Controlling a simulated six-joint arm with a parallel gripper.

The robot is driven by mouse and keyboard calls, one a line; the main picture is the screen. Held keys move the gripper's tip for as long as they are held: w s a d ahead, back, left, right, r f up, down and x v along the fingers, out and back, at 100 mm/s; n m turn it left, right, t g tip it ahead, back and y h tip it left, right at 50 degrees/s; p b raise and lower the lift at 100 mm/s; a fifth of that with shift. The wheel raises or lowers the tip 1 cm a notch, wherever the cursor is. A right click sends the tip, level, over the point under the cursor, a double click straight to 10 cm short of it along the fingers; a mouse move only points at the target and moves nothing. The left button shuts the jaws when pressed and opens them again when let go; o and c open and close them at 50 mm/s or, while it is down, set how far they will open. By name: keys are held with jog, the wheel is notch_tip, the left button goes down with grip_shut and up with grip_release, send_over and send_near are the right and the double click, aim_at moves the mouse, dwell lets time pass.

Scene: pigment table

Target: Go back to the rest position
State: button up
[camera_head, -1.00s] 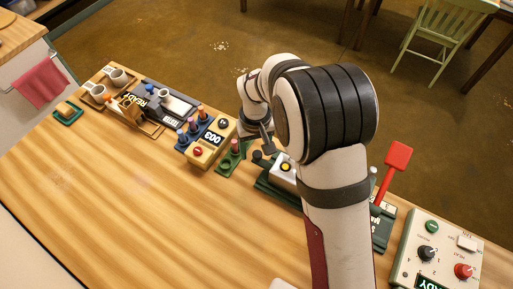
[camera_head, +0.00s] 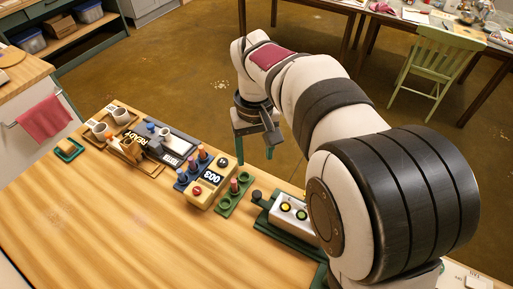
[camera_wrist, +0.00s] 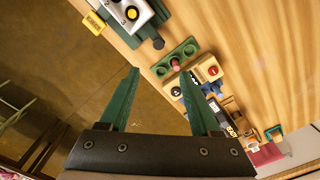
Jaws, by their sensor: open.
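My gripper (camera_head: 254,148) is raised beyond the far edge of the wooden table (camera_head: 120,215), with its two green fingers apart and nothing between them. In the wrist view my gripper (camera_wrist: 160,88) also shows open and empty, with bare brown floor between the fingers and the table devices past the right finger. My arm fills the right part of the head view and hides the right end of the table.
A yellow box with a display (camera_head: 205,190) stands near the far edge, beside a green rack (camera_head: 224,208) with a reddish peg. A button box (camera_head: 287,212) is to its right. A green chair (camera_head: 438,65) is on the floor.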

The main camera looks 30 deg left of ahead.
dwell(0.3)
jog(key=s+d+r+m+y, duration=0.1)
jog(key=s+d+r+m, duration=0.2)
jog(key=d, duration=0.7)
jog(key=s+d+r+m, duration=0.1)
jog(key=s+d+m, duration=0.35)
jog(key=d, duration=0.55)
jog(key=s+d+f+m, duration=0.4)
jog(key=s+d+m, duration=0.2)
jog(key=s, duration=0.4)
jog(key=shift+d+m+y, duration=0.4)
jog(key=shift+m, duration=0.15)
